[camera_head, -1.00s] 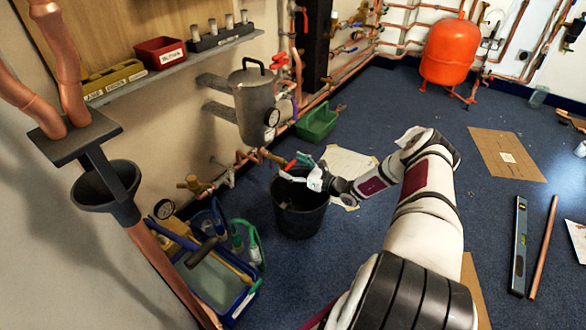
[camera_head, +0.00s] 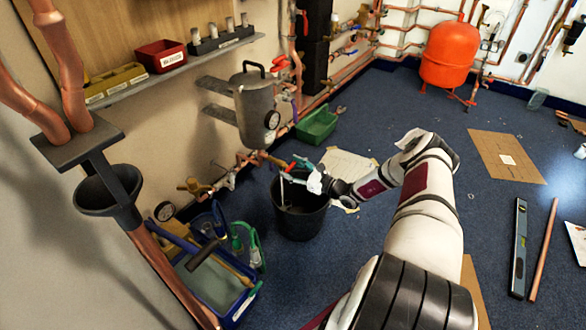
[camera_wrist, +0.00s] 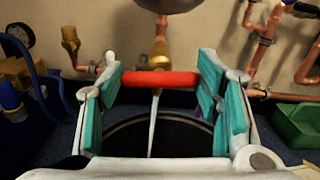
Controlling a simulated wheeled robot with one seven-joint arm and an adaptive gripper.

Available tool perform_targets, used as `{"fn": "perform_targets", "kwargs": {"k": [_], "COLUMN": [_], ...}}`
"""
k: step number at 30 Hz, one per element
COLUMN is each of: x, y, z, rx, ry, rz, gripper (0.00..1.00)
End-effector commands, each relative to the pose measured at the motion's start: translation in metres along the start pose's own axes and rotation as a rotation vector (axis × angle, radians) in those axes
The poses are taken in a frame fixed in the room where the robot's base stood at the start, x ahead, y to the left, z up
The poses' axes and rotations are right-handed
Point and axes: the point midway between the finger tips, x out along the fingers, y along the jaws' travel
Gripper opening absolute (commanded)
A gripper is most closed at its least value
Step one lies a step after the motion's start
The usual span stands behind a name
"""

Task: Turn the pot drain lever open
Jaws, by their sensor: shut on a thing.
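The red drain lever (camera_wrist: 160,79) lies level across the brass valve (camera_wrist: 159,60) in the wrist view. My gripper (camera_wrist: 161,90) is shut on it, with teal finger pads at both ends of the lever. A thin pale stream (camera_wrist: 153,125) drops from the valve into the black bucket (camera_wrist: 118,127). In the head view the lever (camera_head: 291,167) is small and partly hidden by my gripper (camera_head: 298,171). The grey pot (camera_head: 254,105) with its dial gauge hangs on the wall above, and the bucket (camera_head: 300,222) stands on the floor below.
Copper pipes and valves (camera_head: 198,186) run low along the wall. A blue tool tray (camera_head: 236,312) stands left of the bucket and a green crate (camera_head: 318,125) behind it. A cardboard sheet (camera_head: 506,155) lies on open blue floor at the right.

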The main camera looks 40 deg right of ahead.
Motion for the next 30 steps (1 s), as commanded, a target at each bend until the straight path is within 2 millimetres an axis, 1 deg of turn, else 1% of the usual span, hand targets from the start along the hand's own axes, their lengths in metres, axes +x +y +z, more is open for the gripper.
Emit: {"fn": "perform_targets", "kwargs": {"k": [8, 30], "x": [0.0002, 0.0006], "y": [0.0013, 0.0044], "z": [0.0006, -0.0014], "rx": [-0.227, -0.931], "ry": [0.001, 0.002], "rz": [0.0, 0.0], "gripper": [0.3, 0.3]}}
